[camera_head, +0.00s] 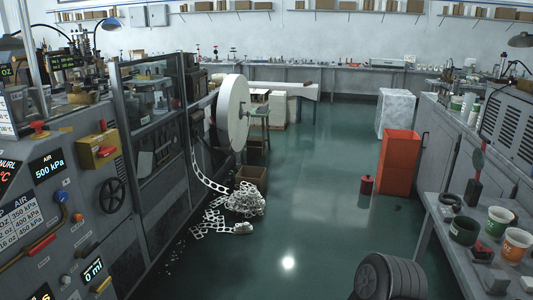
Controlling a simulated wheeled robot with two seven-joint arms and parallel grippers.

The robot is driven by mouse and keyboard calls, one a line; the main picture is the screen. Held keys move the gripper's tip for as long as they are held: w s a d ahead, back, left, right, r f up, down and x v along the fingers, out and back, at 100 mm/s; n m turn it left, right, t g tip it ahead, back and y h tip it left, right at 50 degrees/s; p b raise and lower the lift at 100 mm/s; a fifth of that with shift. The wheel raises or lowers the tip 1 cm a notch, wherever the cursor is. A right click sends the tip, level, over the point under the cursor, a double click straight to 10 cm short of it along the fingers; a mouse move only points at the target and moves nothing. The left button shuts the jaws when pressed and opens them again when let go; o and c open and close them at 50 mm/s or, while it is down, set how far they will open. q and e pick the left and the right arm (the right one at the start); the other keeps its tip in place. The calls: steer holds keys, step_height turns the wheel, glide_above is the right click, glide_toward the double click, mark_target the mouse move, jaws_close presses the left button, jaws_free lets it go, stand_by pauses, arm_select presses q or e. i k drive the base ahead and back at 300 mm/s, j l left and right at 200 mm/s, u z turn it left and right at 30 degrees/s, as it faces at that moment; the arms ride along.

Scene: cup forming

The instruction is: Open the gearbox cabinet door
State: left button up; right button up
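The grey machine (80,190) fills the left side, with gauges, displays and a black handwheel (112,195) on its front. A dark-framed, windowed panel (150,120) stands beyond the handwheel and looks shut. A plain grey lower panel (165,205) is below it and also looks shut. No readable label shows which panel is the gearbox cabinet door. Neither of my grippers is in view.
Scrap strip (243,200) lies on the green floor beside a brown box (251,178), below a large white reel (232,112). A dark ribbed round object (390,277) is at the bottom right. The central floor is clear.

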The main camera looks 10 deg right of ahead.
mark_target(442, 141)
steer(key=i+l+z, duration=0.25)
steer(key=i+z, duration=0.2)
steer(key=i, duration=0.5)
steer(key=i+j+z, duration=0.1)
steer(key=i+z, duration=0.3)
steer(key=i, duration=0.55)
steer(key=i+z, duration=0.2)
steer(key=i, duration=0.3)
steer(key=i+j+z, duration=0.15)
steer(key=i, duration=0.3)
steer(key=i+j+z, duration=0.2)
steer(key=i, duration=0.25)
steer(key=i+j+z, duration=0.15)
steer(key=i, duration=0.3)
steer(key=i+j+z, duration=0.95)
steer(key=i+j, duration=0.2)
steer(key=i+j+z, duration=0.1)
steer(key=i+j, duration=0.25)
steer(key=i+j+z, duration=0.15)
steer(key=i+j, duration=0.25)
steer(key=i+j+z, duration=0.15)
steer(key=i+j, duration=0.2)
steer(key=i+j+z, duration=0.1)
steer(key=i+j, duration=0.2)
steer(key=j, duration=0.3)
steer(key=i+j+z, duration=0.15)
steer(key=i+j, duration=0.15)
steer(key=j, duration=0.2)
steer(key=i, duration=0.5)
